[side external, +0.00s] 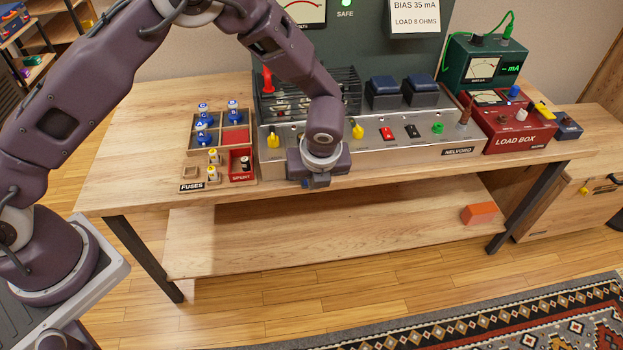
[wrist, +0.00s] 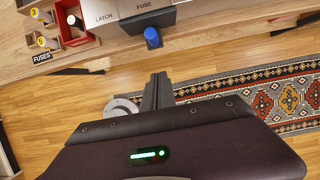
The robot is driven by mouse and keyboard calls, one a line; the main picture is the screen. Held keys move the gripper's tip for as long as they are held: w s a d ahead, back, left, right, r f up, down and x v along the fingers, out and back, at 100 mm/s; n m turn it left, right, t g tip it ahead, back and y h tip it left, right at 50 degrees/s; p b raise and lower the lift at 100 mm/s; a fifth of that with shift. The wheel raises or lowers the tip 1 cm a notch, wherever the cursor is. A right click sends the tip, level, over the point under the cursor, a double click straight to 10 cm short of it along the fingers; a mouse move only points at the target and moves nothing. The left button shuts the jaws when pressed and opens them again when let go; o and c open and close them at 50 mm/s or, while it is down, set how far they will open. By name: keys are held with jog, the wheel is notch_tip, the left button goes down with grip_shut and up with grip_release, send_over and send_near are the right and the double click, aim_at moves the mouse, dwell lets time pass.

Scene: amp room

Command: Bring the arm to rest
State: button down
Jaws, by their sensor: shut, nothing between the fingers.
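My arm reaches over the bench from the left in the side view, and my gripper (side external: 317,181) hangs in front of the amplifier's front edge. The fingers hide behind or merge with the dark hand there. In the wrist view my gripper (wrist: 157,88) shows its dark fingers together, with nothing between them. They point toward the bench's front edge, and the floor and rug lie behind them in the picture. A blue cap (wrist: 152,36) at the amplifier's FUSE label stands a little beyond the fingertips, apart from them in the picture.
The silver amplifier (side external: 455,140) fills the bench's middle, with a wire cage and dark transformers behind. A fuse tray (side external: 191,140) and red SPENT bin (side external: 241,164) stand left. A red load box (side external: 515,137) and green meter (side external: 485,62) stand right. An orange block (side external: 480,213) lies on the lower shelf.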

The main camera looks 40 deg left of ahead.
jog(key=s+a+r+n, duration=0.3)
jog(key=s+r+n, duration=0.15)
jog(key=r, duration=0.55)
jog(key=s+a+r+n, duration=0.3)
jog(key=s+r+n, duration=0.15)
jog(key=r, duration=0.65)
jog(key=s+a+r+n+t+h, duration=0.1)
jog(key=s+a+r+n, duration=0.1)
jog(key=s+n, duration=0.7)
jog(key=s+a+r+n+t+h, duration=0.1)
jog(key=s+r+n, duration=0.3)
jog(key=s+n, duration=0.5)
jog(key=shift+s+a+r+h, duration=0.35)
jog(key=shift+s+a+h, duration=0.25)
jog(key=shift+s+a, duration=0.25)
jog(key=shift+w, duration=0.1)
